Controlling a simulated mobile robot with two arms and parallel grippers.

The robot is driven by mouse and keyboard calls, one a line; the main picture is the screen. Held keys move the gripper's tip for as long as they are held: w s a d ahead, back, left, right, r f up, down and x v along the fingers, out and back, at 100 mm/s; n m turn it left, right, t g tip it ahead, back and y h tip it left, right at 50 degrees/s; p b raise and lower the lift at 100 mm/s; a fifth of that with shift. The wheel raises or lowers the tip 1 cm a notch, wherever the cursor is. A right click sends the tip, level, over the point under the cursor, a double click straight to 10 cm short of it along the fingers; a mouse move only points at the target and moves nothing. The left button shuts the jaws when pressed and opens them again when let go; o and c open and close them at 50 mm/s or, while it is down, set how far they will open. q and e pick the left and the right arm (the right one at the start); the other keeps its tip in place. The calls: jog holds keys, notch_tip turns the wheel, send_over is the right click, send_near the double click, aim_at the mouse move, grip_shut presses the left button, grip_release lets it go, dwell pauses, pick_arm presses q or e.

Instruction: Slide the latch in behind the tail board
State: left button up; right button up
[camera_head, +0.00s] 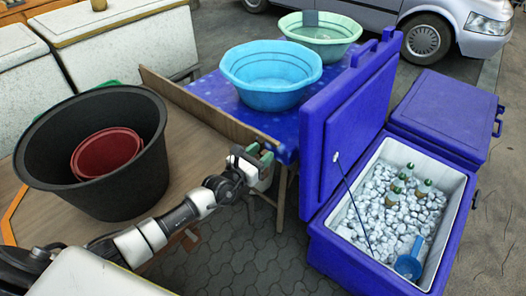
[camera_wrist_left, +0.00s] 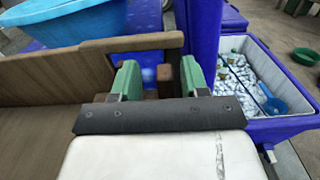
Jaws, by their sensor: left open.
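The tail board is a long brown wooden board (camera_head: 205,105) standing on edge along the cart bed. It also fills the left of the left wrist view (camera_wrist_left: 75,70), with its end near the top middle. My left gripper (camera_head: 260,155) is at the near right end of this board, its green fingers open. In the left wrist view the gripper (camera_wrist_left: 159,78) has a small reddish-brown wooden block (camera_wrist_left: 165,73) showing between and beyond its fingers. It may be the latch; I cannot tell whether it touches the board. My right gripper is not in view.
A black tub (camera_head: 45,160) with a red bowl (camera_head: 105,153) stands on the cart bed. A blue basin (camera_head: 270,75) and a green basin (camera_head: 330,45) stand on a blue-covered table. An open blue cooler (camera_head: 325,245) with ice and bottles is at right.

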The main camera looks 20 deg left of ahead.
pick_arm(q)
jog(key=v, duration=0.9)
jog(key=shift+s, duration=0.3)
jog(key=shift+a, duration=0.1)
